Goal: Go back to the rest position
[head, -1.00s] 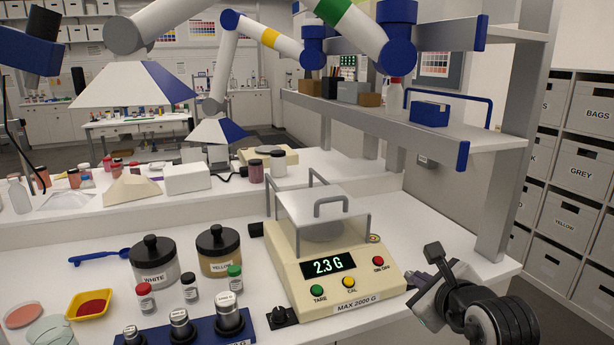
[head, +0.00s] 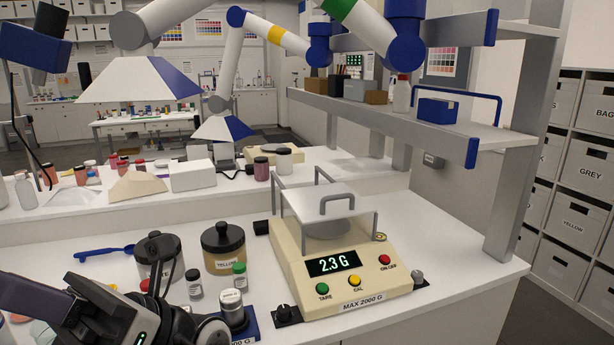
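Part of my arm's end (head: 120,315), dark and light grey with a small green light and black curved pieces, fills the lower left corner in the head view. It is in front of the left end of the bench. I cannot make out the fingertips or anything held between them. It covers much of the white-pigment jar (head: 158,248) and the small bottle with a red cap (head: 146,286). The yellow-pigment jar (head: 223,252) stands upright and closed to the right of it. The balance (head: 345,285) reads 2.3 G, with its clear draft cover over the pan.
A blue spoon (head: 104,252) lies at the back left of the bench. Small bottles with green (head: 239,275) and black (head: 193,283) caps stand before the yellow jar. A metal weight (head: 232,308) is left of the balance. A shelf (head: 400,118) overhangs the right side.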

